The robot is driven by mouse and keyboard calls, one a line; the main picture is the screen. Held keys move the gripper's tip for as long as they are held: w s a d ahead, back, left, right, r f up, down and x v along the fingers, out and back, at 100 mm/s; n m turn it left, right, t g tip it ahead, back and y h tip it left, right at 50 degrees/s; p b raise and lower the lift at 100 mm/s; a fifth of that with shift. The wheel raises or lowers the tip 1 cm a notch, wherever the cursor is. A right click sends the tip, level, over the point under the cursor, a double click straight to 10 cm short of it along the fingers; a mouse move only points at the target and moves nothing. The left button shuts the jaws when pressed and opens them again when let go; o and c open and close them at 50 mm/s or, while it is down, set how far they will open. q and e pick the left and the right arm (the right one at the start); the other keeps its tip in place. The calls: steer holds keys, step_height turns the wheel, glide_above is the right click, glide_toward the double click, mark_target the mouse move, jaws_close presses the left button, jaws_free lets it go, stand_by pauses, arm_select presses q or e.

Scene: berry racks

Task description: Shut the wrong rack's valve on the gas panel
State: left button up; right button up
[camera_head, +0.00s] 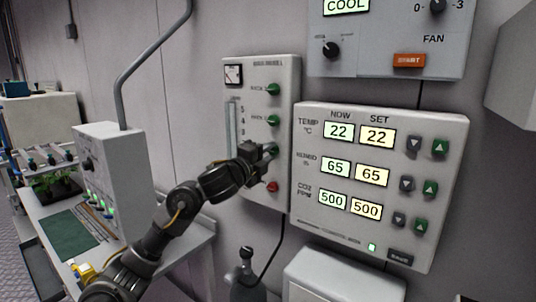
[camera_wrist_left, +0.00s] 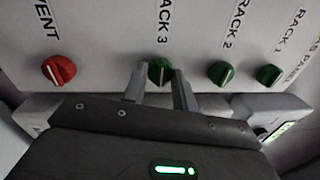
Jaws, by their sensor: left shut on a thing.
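The gas panel (camera_head: 245,85) is a pale wall box with a column of knobs. The green Rack 1 knob (camera_head: 273,89) is at the top, the green Rack 2 knob (camera_head: 273,120) below it. The green Rack 3 knob (camera_wrist_left: 160,70) sits between the two fingertips of my left gripper (camera_head: 264,153), which is shut on it. The red vent knob (camera_wrist_left: 58,70) is below Rack 3 on the panel. In the wrist view, Rack 2 (camera_wrist_left: 222,73) and Rack 1 (camera_wrist_left: 268,75) are free to the right. My right gripper is out of view.
A climate panel (camera_head: 455,130) with TEMP, humidity and CO2 readouts is close to the right of the gas panel. A control box (camera_head: 343,75) with an orange button is above it. A grey box (camera_head: 110,150) stands on a bench at left, with plants behind it.

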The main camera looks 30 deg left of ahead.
arm_select(q)
steer(key=o, duration=1)
steer(key=s, duration=0.3)
steer(key=s+a+b, duration=0.1)
steer(key=s, duration=0.3)
steer(key=s+f, duration=0.1)
steer(key=s, duration=0.2)
steer(key=shift+s+a+f, duration=0.1)
steer(key=shift+s+a, duration=0.15)
steer(key=shift+s, duration=0.1)
